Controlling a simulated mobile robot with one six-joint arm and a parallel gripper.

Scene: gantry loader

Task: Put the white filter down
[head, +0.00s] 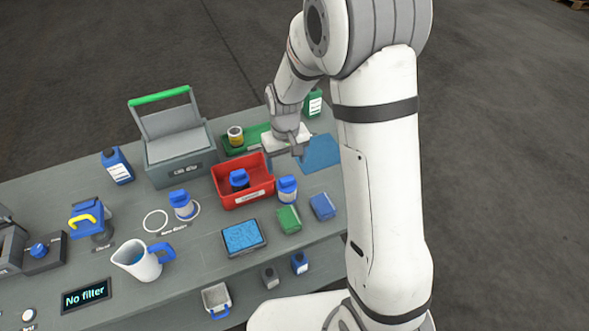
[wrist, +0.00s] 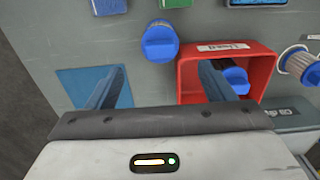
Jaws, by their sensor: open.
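A white pleated filter with a blue cap (head: 184,206) stands upright on a ringed spot on the bench, left of the red bin. It also shows at the right edge of the wrist view (wrist: 298,63). A second blue-capped, pale-bodied piece (head: 287,190) stands just right of the bin; it shows at upper middle in the wrist view (wrist: 160,42). A dark-bodied, blue-capped filter (head: 239,180) is inside the red bin (head: 244,200). My gripper (head: 298,150) is open and empty, above the bench behind the bin. One finger overlaps the bin in the wrist view (wrist: 160,88).
A grey box with a green handle (head: 174,140) stands left. A jug (head: 138,262), blue tray (head: 242,237) and "No filter" display (head: 86,295) are in front.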

